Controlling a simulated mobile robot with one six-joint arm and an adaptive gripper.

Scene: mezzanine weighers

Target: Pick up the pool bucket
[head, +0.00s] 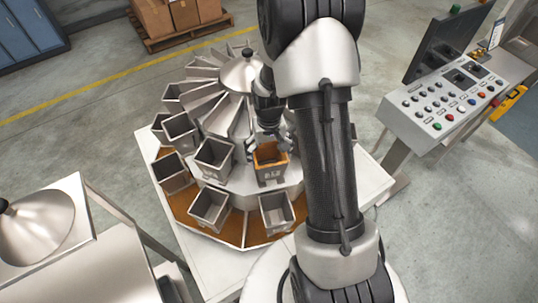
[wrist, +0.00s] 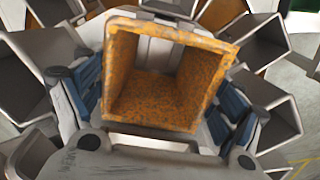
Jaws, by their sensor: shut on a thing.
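The pool bucket (head: 270,173) is a grey metal bucket with a rusty orange inside and rim, at the weigher's near right side in the head view. In the wrist view the bucket (wrist: 160,98) fills the middle, its open mouth facing the camera. My gripper (head: 270,147) is shut on it, with the blue-padded fingers on opposite sides in the wrist view. My arm hides part of the weigher behind. I cannot tell whether the bucket's underside touches anything.
Several plain grey buckets ring the weigher, including close ones (head: 214,156) and (head: 276,211). A steel cone (head: 243,74) tops its centre. A control console (head: 447,101) stands right, a steel hopper (head: 40,228) front left, and cardboard boxes (head: 155,17) at the back.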

